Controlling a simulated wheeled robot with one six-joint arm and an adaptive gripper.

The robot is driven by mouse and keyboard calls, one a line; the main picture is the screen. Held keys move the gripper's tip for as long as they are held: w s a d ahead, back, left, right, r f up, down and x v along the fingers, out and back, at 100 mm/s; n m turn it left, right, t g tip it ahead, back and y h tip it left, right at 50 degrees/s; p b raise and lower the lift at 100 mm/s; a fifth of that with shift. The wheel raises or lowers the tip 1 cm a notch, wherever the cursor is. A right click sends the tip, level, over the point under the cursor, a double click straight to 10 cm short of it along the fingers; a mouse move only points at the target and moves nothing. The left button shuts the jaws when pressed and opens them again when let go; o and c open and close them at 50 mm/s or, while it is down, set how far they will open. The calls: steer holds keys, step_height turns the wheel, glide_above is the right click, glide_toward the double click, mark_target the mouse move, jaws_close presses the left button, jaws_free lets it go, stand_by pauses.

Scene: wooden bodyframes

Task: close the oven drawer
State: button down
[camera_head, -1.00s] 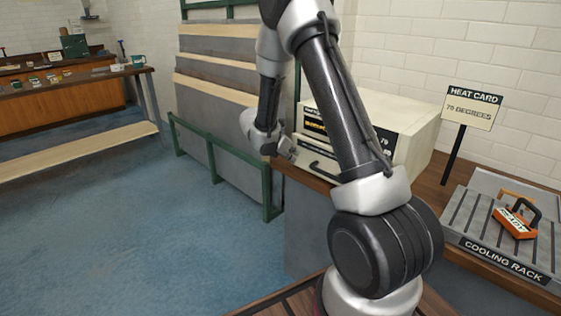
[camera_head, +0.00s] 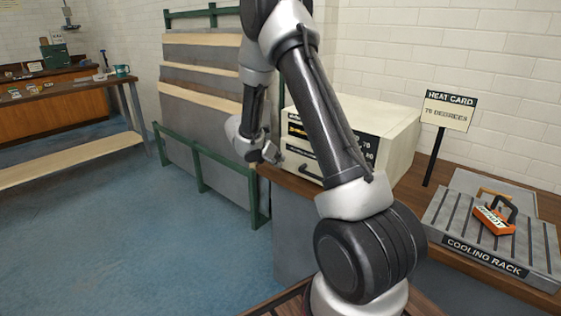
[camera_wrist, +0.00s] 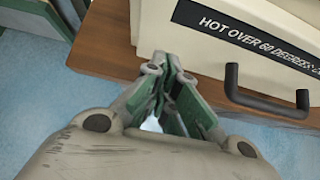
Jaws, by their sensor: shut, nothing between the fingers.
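The cream oven (camera_head: 395,125) stands on the wooden counter, partly hidden behind my arm. Its drawer (camera_head: 295,160) is low on the front and has a dark bar handle (camera_head: 309,172). I cannot tell exactly how far out the drawer is. In the wrist view the handle (camera_wrist: 268,104) is at right, beyond the counter edge, below a black label reading "HOT OVER 60 DEGREES" (camera_wrist: 250,38). My gripper (camera_wrist: 174,62) is shut and empty, left of the handle, close to the cream front; contact is unclear. In the head view my gripper (camera_head: 272,152) is at the oven's left.
A heat card sign (camera_head: 447,110) reading 76 degrees and a cooling rack (camera_head: 450,218) with an orange handled item (camera_head: 493,221) are to the right on the counter. A green-framed board rack (camera_head: 205,165) stands left of the oven. Blue floor at left is open.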

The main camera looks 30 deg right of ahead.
steer(key=a+f+v, duration=0.1)
steer(key=v, duration=1)
steer(key=shift+s+a, duration=0.2)
steer(key=s+d+r+m+g+y, duration=0.1)
steer(key=s+m+g, duration=0.1)
steer(key=s+m, duration=0.45)
steer(key=s+d+r+m+g+y, duration=0.1)
steer(key=s+r+m+g, duration=0.1)
steer(key=s+m, duration=0.45)
steer(key=s+a+r+m+t+y, duration=0.1)
steer(key=s+r+m+t+y, duration=0.1)
steer(key=s, duration=0.5)
steer(key=s+a+r+m+t+y, duration=0.1)
steer(key=s+a+r+m+y, duration=0.1)
steer(key=s+r, duration=0.5)
steer(key=s+a+r+m+t+y, duration=0.1)
steer(key=s+r+m+t+y, duration=0.1)
steer(key=s+r+m, duration=0.2)
steer(key=shift+s+a+r+m+t+y, duration=0.35)
steer(key=shift+s+r, duration=0.2)
steer(key=shift+s, duration=1.25)
